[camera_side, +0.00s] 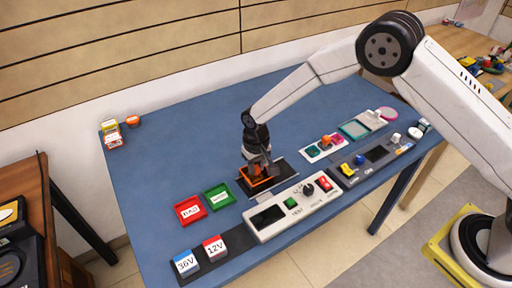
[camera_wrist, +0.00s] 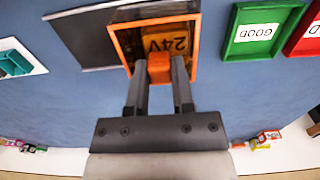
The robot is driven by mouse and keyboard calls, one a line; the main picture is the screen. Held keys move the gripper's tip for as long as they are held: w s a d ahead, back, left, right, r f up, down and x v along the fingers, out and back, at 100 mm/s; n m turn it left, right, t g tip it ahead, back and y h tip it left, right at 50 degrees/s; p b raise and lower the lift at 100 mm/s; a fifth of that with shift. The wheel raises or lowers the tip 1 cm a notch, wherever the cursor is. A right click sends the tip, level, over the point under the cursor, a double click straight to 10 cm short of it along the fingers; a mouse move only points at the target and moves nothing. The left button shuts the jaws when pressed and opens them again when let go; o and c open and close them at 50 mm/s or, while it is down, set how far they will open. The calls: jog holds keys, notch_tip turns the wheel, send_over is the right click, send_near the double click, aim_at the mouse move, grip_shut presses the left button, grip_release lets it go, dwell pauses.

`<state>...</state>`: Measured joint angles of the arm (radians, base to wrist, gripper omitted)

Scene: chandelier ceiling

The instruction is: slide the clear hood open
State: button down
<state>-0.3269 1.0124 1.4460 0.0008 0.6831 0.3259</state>
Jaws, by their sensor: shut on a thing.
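The clear hood (camera_wrist: 126,42) has an orange frame and an orange handle, seen in the wrist view. A block marked 24V (camera_wrist: 172,42) shows through its clear top. In the side view the hood (camera_side: 258,182) sits at the left part of a dark plate (camera_side: 289,165). My gripper (camera_wrist: 159,70) is shut on the hood's orange handle, with one finger on each side. In the side view my gripper (camera_side: 258,170) points down at the hood and hides part of it.
A green tray (camera_side: 218,195) marked GOOD and a red tray (camera_side: 190,209) stand left of the hood. A grey tester panel (camera_side: 292,207) with a dial lies in front. Blocks marked 36V (camera_side: 186,262) and 12V (camera_side: 214,248) sit at the front left. The dark plate is bare right of the hood.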

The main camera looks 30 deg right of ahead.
jog(key=d, duration=0.8)
jog(key=shift+d, duration=0.4)
jog(key=shift+c, duration=2.4)
grip_release()
jog(key=shift+r, duration=0.1)
notch_tip(320, 180, up, 8)
jog(key=shift+r, duration=2.35)
